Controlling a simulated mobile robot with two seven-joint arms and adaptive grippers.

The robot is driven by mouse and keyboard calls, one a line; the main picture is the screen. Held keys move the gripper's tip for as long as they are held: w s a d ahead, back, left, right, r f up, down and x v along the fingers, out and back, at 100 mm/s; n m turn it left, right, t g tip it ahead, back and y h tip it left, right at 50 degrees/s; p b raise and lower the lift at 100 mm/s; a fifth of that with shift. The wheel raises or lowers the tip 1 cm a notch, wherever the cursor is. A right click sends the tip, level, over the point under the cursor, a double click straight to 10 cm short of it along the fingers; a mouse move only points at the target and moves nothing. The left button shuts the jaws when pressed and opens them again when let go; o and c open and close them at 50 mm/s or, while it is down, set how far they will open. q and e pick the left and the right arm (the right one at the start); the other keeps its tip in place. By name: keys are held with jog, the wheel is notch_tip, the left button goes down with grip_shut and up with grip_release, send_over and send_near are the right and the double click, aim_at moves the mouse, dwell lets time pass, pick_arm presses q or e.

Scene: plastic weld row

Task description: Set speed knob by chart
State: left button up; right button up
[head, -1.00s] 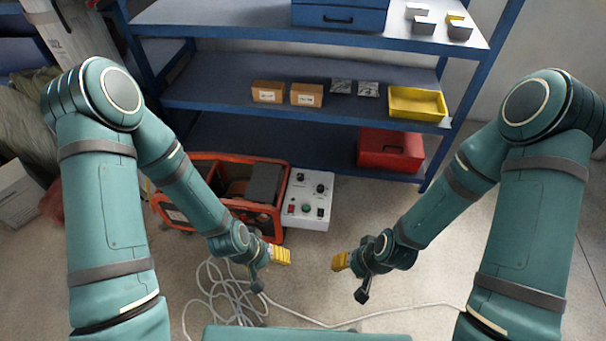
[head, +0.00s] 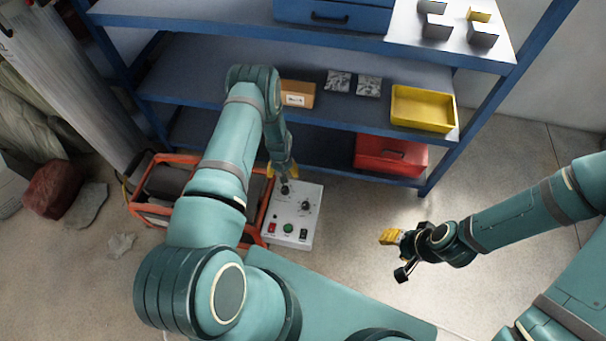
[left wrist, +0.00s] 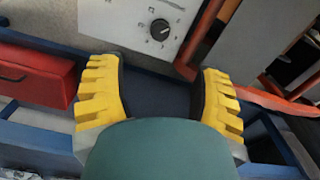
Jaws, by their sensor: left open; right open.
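The white control box (head: 292,228) stands on the floor. Its top carries two black knobs, a left one (head: 283,189) and a right one (head: 306,205), plus a red switch and a green button. My left gripper (head: 283,172) is over the box's far edge, close to the left knob and partly hidden by its own arm. In the left wrist view, a black knob (left wrist: 160,30) with a white mark and scale dots lies beyond the open yellow fingers, apart from them. My right gripper (head: 392,237) is open and empty, right of the box. No chart is readable.
An orange-framed machine (head: 150,208) stands against the box's left side, partly behind my left arm. The blue shelf (head: 225,85) rises behind, with a yellow bin (head: 424,108) and a red toolbox (head: 390,155). The floor right of the box is clear.

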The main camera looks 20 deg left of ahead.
aim_at(285, 188)
pick_arm(q)
jog(key=f+b, duration=0.1)
jog(key=f, duration=0.3)
jog(key=f+b, duration=0.1)
jog(key=f, duration=0.4)
jog(key=f+b, duration=0.1)
jog(key=f, duration=0.4)
jog(key=shift+w+a+b, duration=0.1)
jog(key=shift+w+b, duration=0.15)
jog(key=shift+b, duration=0.15)
jog(key=shift+r, duration=0.1)
grip_shut()
